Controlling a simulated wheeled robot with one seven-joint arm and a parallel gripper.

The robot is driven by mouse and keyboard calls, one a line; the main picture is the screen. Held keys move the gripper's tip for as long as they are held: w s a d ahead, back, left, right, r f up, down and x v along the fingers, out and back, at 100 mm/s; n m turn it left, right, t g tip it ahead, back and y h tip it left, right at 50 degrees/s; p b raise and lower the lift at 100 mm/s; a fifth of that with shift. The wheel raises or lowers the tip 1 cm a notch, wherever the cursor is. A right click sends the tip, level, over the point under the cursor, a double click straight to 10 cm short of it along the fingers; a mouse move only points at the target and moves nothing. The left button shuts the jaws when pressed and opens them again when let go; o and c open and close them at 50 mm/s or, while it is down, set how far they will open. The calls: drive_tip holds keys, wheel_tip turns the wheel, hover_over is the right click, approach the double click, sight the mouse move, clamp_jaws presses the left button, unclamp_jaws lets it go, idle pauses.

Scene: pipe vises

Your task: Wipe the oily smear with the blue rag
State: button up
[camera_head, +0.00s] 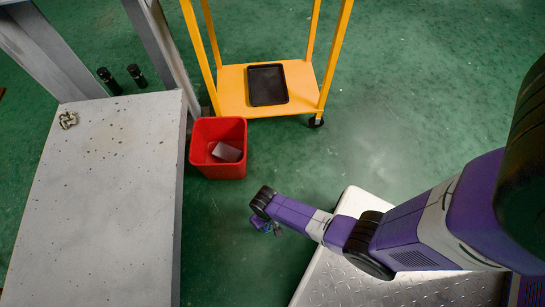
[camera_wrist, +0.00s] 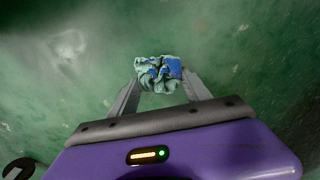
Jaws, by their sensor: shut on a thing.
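The blue rag (camera_wrist: 172,68) is a crumpled blue and pale teal cloth. In the wrist view it is pinched between the two grey fingers of my gripper (camera_wrist: 160,80), over green floor. In the head view my gripper (camera_head: 266,227) is small and partly hidden by my wrist, above the floor between the grey table and the metal plate surface, with bits of blue showing.
A crumpled greyish thing (camera_head: 68,120) lies on the table's far left corner. A red bin (camera_head: 218,170) with a grey block inside stands beside the table. Behind it is a yellow cart (camera_head: 235,90) with a black tray (camera_head: 268,85). A light metal plate surface (camera_head: 345,280) is at lower right.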

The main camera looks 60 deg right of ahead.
drive_tip(key=shift+r+p, duration=2.05)
drive_tip(key=shift+r, duration=0.4)
drive_tip(key=shift+w, duration=0.15)
